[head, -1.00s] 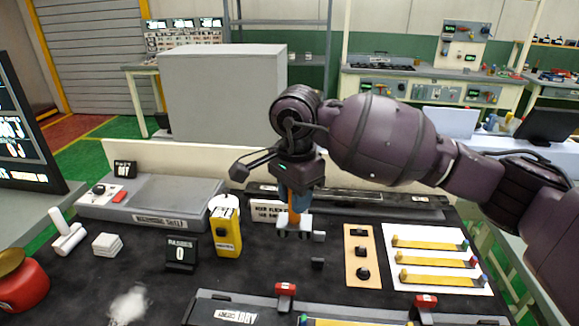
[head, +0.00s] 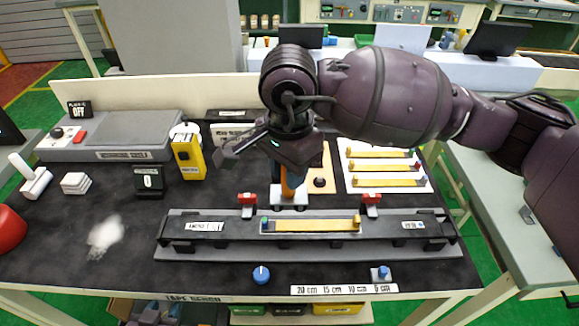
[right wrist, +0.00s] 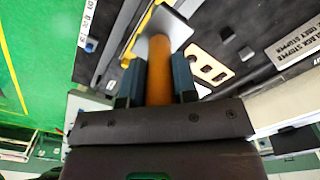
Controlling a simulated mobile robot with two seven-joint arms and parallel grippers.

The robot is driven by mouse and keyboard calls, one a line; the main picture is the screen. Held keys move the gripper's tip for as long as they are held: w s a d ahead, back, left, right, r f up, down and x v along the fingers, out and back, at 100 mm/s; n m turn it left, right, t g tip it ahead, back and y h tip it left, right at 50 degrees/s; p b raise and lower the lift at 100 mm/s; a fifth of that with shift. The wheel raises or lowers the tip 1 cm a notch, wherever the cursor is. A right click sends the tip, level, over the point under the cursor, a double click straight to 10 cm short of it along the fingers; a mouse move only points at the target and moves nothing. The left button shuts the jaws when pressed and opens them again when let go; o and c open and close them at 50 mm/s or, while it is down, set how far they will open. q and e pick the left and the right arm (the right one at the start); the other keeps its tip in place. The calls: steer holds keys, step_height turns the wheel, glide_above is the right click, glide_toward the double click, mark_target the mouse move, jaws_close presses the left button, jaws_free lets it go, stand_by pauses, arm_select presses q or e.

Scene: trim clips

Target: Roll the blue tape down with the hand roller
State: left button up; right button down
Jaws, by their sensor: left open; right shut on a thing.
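My right gripper (head: 288,175) is shut on the hand roller's orange handle (head: 287,187). The roller is upright, its pale head (head: 290,200) pointing down just behind the strip fixture (head: 190,243). In the right wrist view the orange handle (right wrist: 160,72) stands between both fingers (right wrist: 156,88), with a grey plate-like head beyond. A yellow trim strip (head: 310,226) lies in the fixture, with a blue piece at its left end. I cannot make out the blue tape separately. My left gripper (head: 155,312) shows only partly, low at the front table edge; its fingers are unclear.
Red clamps (head: 247,199) stand behind the fixture. A blue knob (head: 261,274) and a length scale (head: 343,289) are in front. A white card with several yellow strips (head: 384,184) lies back right. A yellow box (head: 187,155) stands back left.

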mark_target(289, 197)
steer(key=shift+b, duration=0.35)
steer(key=shift+f+b, duration=1.65)
steer(key=shift+f, duration=0.9)
steer(key=shift+f+b, duration=0.5)
steer(key=shift+f, duration=0.3)
steer(key=shift+f, duration=0.15)
